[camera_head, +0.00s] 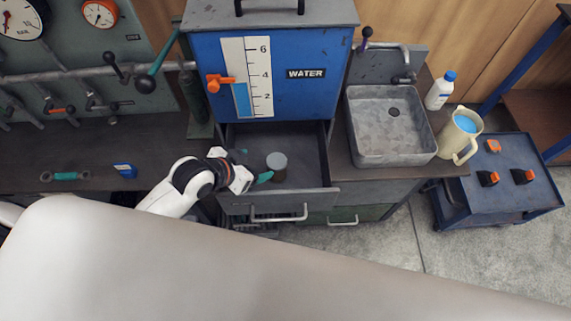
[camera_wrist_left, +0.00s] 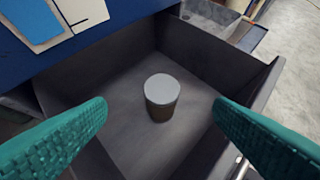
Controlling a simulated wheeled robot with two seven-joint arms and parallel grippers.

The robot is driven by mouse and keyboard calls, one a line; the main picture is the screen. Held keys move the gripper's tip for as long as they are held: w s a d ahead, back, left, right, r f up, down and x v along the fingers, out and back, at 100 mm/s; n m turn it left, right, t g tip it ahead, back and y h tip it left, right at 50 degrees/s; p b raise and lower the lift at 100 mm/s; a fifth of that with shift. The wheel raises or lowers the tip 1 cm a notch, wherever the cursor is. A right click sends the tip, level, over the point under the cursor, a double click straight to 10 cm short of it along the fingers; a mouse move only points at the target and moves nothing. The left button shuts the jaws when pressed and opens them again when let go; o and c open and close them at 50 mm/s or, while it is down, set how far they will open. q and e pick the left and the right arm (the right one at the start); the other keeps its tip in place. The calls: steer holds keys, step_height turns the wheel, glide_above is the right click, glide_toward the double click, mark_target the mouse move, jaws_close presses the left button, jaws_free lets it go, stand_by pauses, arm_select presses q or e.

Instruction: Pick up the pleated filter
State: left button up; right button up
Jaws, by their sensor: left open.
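The pleated filter (camera_head: 277,165) is a short cylinder with a pale grey top and a brown side. It stands upright in the open drawer (camera_head: 310,150) under the blue water tank. In the left wrist view the filter (camera_wrist_left: 161,96) sits centred between and beyond the two teal fingers of my left gripper (camera_wrist_left: 160,125), which is open and empty. In the head view my left gripper (camera_head: 254,165) is at the drawer's left side, just left of the filter and apart from it. My right gripper is not in view.
The blue water tank (camera_head: 270,75) stands above and behind. A sink (camera_head: 390,125) is to the right, and a cart (camera_head: 510,190) with small parts stands further right.

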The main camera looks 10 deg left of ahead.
mark_target(280, 162)
arm_select(q)
steer(key=b+x, duration=0.1)
steer(key=x, duration=0.7)
steer(key=shift+f, duration=0.35)
steer(key=shift+s+f+x, duration=0.1)
steer(key=shift+x, duration=1.45)
steer(key=shift+s+f+x, duration=0.1)
steer(key=shift+s+x, duration=0.05)
steer(key=shift+x, duration=1.4)
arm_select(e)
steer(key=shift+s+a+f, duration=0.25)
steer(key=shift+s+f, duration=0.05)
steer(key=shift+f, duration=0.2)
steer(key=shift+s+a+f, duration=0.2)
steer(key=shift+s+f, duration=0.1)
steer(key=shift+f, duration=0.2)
arm_select(q)
steer(key=c, duration=1.1)
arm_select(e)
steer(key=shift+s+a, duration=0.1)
